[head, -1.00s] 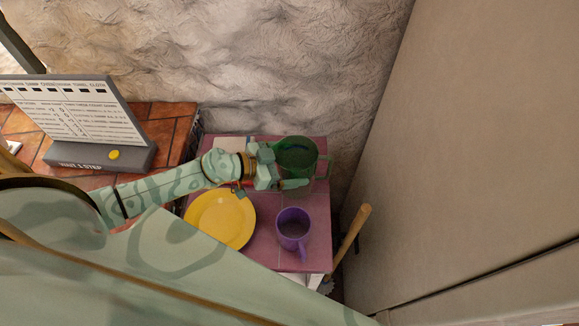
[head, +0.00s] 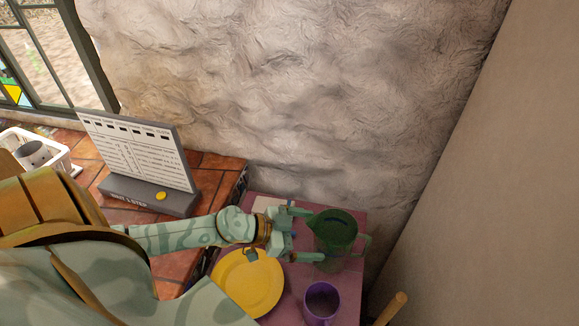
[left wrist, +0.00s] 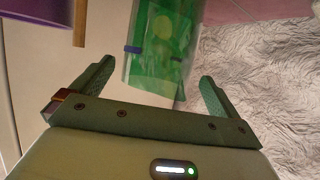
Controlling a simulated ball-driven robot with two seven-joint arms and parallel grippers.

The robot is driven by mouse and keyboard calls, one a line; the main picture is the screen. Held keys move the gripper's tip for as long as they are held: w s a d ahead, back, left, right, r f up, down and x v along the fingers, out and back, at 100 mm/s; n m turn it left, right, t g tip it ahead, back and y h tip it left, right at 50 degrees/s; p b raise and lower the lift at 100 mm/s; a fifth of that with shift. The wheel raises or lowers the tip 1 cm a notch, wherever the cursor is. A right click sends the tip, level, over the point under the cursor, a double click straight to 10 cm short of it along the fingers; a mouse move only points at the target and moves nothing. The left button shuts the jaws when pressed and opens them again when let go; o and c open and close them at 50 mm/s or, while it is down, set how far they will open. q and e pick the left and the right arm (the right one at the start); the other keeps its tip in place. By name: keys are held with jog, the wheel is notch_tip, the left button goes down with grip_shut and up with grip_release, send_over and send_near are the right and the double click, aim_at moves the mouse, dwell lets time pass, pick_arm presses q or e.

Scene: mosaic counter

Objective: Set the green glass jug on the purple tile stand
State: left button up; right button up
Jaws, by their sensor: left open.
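The green glass jug (head: 337,232) stands upright on the purple tile stand (head: 290,300), at its back right, with its handle to the right. My left gripper (head: 306,235) is open at the jug's left side, its fingertips close to the jug's near wall. In the left wrist view the jug (left wrist: 160,48) shows ahead of and between the spread fingers of the gripper (left wrist: 152,82), with gaps on both sides. I cannot tell whether a fingertip touches it. My right gripper is not in view.
A yellow plate (head: 248,284) and a purple mug (head: 321,301) share the stand. A grey sign (head: 140,160) and a white basket (head: 60,155) are on the terracotta counter (head: 215,178). A rough wall (head: 290,90) is behind, a beige panel (head: 480,200) at right.

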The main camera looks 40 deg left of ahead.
pick_arm(q)
jog(key=v, duration=0.6)
jog(key=shift+s+a+r, duration=0.2)
jog(key=shift+s, duration=0.05)
